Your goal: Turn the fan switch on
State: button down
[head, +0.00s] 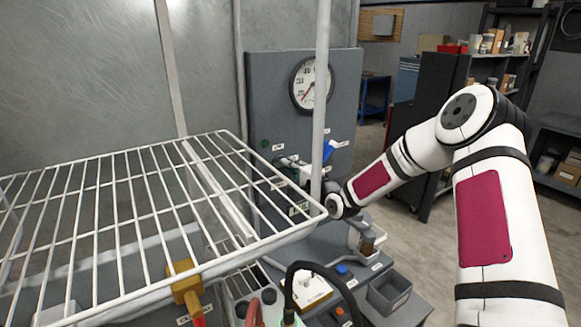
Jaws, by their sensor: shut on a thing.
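A grey control panel (275,90) stands beyond the wire rack and carries a round gauge (311,83), small white labels and a green part (265,143) at its left. The label text is too small to read for certain. My gripper (292,166) is at the lower middle of this panel, partly hidden by a white upright post and the rack's corner. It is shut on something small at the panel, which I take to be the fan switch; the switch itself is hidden. A blue part (328,150) shows just right of the post.
The post (321,100) stands close to my arm. A bench below holds a grey bin (389,291), a jar (367,240) and a black hose (325,272). The floor at right is open.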

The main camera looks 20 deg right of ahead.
jog(key=c, duration=1.7)
grip_release()
jog(key=shift+o, duration=0.2)
jog(key=v, duration=1.2)
